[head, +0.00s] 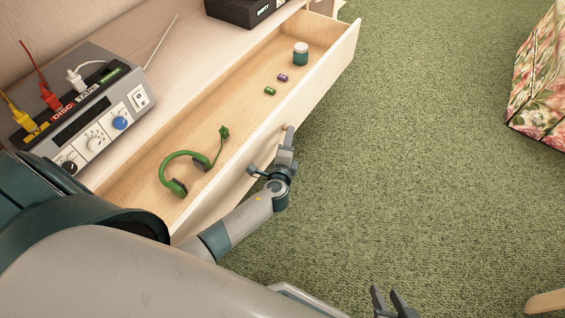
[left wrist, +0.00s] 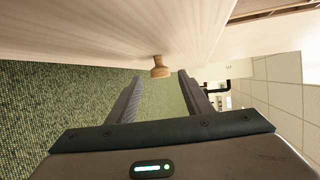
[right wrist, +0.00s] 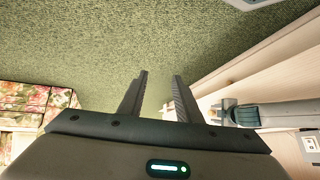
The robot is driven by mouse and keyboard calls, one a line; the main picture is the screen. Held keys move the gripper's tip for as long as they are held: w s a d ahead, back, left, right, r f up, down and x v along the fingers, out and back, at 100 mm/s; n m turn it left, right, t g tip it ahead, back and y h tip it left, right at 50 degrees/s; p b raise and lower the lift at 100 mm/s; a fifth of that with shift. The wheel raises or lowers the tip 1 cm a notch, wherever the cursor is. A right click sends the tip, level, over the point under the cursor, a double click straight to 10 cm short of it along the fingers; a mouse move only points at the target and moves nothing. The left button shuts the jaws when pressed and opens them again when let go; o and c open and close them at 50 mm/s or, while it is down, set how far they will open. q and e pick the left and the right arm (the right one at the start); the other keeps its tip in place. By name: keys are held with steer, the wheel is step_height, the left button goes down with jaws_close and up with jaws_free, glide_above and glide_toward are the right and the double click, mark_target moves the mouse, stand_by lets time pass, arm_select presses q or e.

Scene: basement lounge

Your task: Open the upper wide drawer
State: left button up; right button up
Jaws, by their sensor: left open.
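The upper wide drawer (head: 327,70) stands pulled out under the cabinet top in the head view, its inside exposed. A small round wooden knob (left wrist: 160,68) sticks out of its front in the left wrist view; it is small in the head view (head: 284,127). My left gripper (head: 272,151) is at the drawer front, open, its fingers to either side of the knob and slightly short of it; I see no grip on it. My right gripper (head: 385,291) is open and empty over the carpet, away from the drawer; its spread fingers show in the right wrist view (right wrist: 161,74).
Green headphones (head: 184,172), small green (head: 270,91) and purple (head: 283,77) items and a jar (head: 301,54) lie in the drawer. A grey device (head: 85,112) with cables and a black box (head: 238,10) stand on the cabinet. Floral furniture (head: 540,85) is at right; carpet between is clear.

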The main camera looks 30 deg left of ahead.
arm_select(q)
steer(key=v, duration=1.2)
steer(key=shift+p, duration=0.35)
arm_select(e)
steer(key=shift+d+f+g+h, duration=0.2)
steer(key=shift+d+g+h, duration=0.1)
steer(key=shift+d, duration=0.2)
steer(key=shift+s, duration=0.25)
